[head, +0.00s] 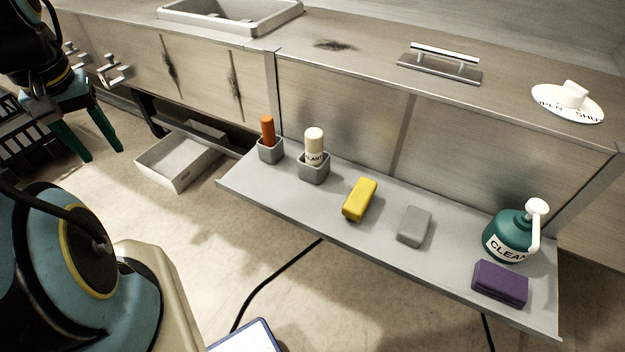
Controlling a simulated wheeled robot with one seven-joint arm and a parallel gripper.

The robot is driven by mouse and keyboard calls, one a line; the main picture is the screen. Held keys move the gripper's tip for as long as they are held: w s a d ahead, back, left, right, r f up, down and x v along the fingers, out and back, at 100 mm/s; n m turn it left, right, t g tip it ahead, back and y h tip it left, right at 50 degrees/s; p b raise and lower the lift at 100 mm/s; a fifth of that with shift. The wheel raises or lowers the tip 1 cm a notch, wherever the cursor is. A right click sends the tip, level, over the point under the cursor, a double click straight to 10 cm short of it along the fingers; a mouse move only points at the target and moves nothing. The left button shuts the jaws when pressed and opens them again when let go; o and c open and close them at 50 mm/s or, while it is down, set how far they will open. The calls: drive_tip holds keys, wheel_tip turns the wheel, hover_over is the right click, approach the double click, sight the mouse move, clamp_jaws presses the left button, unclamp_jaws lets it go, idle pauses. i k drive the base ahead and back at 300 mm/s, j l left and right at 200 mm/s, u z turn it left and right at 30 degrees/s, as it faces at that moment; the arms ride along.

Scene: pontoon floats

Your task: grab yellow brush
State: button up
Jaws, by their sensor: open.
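A yellow brush (360,198), block-shaped, lies on the grey shelf (300,210) near its middle. A darker edge shows under its near end. It sits between a cup with a cream-topped item on its left and a grey block on its right, apart from both. My gripper (84,143) hangs at the far left with two green fingers spread apart. It is open and empty, well away from the brush and left of the shelf. Nothing hides the brush.
Also on the shelf are an orange-handled item (267,130) in a cup, a cream bottle (314,145) in a cup, a grey block (414,226), a green CLEAN bottle (508,238) and a purple sponge (499,284). A white tray (180,160) lies left of the shelf.

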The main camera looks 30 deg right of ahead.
sight(354, 207)
drive_tip(key=k+l+u, duration=0.25)
drive_tip(key=u, duration=0.2)
drive_tip(key=k+l+u, duration=0.1)
drive_tip(key=k+u, duration=0.15)
drive_tip(key=u, duration=0.15)
drive_tip(key=k+u, duration=0.3)
drive_tip(key=u, duration=0.15)
drive_tip(key=k+j+u, duration=0.1)
drive_tip(key=k, duration=0.45)
drive_tip(key=k+j+u, duration=0.1)
drive_tip(key=k, duration=0.5)
drive_tip(key=k+j+u, duration=0.15)
drive_tip(key=k, duration=0.4)
